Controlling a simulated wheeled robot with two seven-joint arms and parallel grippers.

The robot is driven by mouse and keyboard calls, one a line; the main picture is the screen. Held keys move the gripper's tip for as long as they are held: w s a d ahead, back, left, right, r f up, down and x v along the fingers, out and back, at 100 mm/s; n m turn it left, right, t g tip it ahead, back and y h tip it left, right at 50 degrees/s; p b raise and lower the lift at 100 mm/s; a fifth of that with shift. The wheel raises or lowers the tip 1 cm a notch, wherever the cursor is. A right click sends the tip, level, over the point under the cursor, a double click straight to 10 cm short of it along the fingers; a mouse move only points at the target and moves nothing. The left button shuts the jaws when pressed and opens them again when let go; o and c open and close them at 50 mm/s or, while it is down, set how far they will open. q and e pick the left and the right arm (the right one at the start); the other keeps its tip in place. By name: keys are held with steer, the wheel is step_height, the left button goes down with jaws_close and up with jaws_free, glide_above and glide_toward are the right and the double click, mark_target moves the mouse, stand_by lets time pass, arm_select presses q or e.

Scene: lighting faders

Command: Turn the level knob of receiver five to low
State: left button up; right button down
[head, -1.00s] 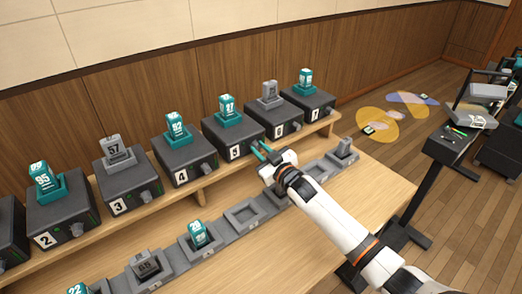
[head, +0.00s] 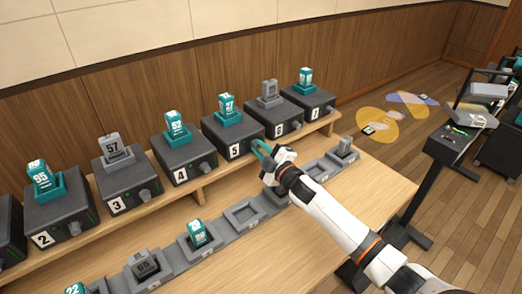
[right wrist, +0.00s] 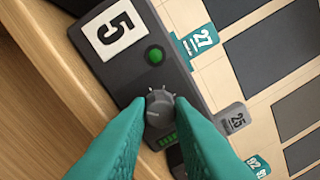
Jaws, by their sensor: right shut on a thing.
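Receiver five (head: 222,136) is a dark box with a white "5" label, on the wooden shelf in the head view. In the right wrist view, receiver five's front (right wrist: 90,18) shows its label, a lit green button and a row of green bars. Its grey level knob (right wrist: 160,112) sits between the button and the bars. My right gripper (right wrist: 160,100) has its teal fingers shut on the knob from both sides. In the head view my right gripper (head: 262,152) is at receiver five's front right corner and hides the knob. My left gripper is not in view.
Other numbered receivers stand along the shelf, with receiver four (head: 190,160) to the left and receiver six (head: 278,118) to the right. A grey slotted rack (head: 225,236) lies in front, holding some packs. The table (head: 365,195) is clear at right.

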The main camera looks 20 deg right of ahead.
steer(key=shift+f, duration=0.15)
stand_by(0.4)
steer(key=c, duration=1.3)
jaws_free()
steer(key=b+v, duration=0.1)
steer(key=v, duration=1.1)
steer(key=shift+f, duration=0.1)
